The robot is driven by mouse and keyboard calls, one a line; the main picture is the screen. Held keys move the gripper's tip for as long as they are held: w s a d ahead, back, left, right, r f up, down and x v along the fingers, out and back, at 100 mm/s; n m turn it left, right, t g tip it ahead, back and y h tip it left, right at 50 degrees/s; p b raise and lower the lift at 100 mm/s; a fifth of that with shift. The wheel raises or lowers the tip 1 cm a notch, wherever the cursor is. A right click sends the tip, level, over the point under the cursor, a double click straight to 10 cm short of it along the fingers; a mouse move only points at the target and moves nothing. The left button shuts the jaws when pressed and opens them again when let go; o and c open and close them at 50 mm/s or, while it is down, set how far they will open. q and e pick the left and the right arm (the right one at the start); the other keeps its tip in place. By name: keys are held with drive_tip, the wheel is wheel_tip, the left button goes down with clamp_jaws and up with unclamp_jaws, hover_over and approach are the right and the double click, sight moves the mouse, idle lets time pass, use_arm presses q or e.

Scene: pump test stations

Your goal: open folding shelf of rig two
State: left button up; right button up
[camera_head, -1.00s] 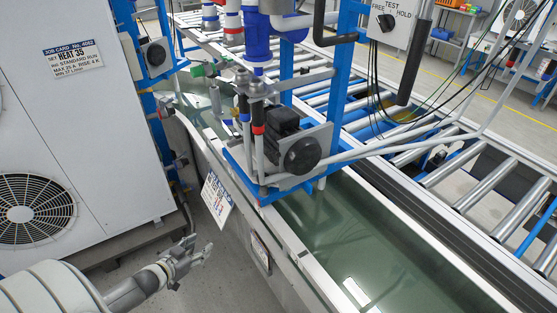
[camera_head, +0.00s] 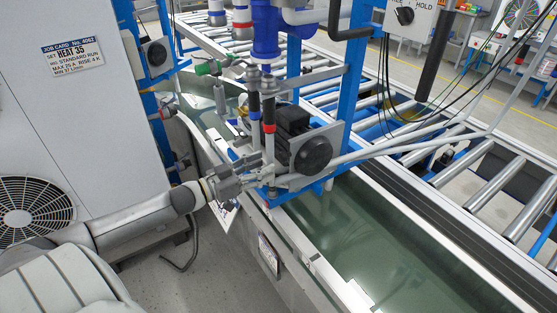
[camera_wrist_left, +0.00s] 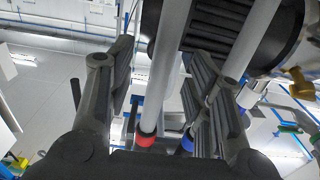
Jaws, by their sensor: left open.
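I cannot make out a folding shelf for certain in either view. The rig (camera_head: 343,110) with blue posts stands over the water trough in the head view, with a dark pump motor (camera_head: 310,153) low on its front. My left gripper (camera_head: 268,180) is open at the trough's near edge, just left of and below the motor, by the lower ends of the pipes. In the left wrist view its open fingers (camera_wrist_left: 160,95) frame a grey pipe with a red collar (camera_wrist_left: 146,138). A blue collar (camera_wrist_left: 187,141) shows beside it. Contact cannot be told. My right gripper is not in view.
A trough of greenish water (camera_head: 350,235) runs down the middle, with a roller conveyor (camera_head: 495,185) beyond it. A white printed sheet (camera_head: 225,213) hangs on the trough side, partly hidden by my gripper. A large white unit (camera_head: 70,120) stands left. Hanging cables (camera_head: 385,80) cross at right.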

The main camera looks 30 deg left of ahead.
sight(280, 159)
use_arm(q)
drive_tip(key=shift+x, duration=3.05)
drive_tip(key=shift+c, duration=0.5)
clamp_jaws()
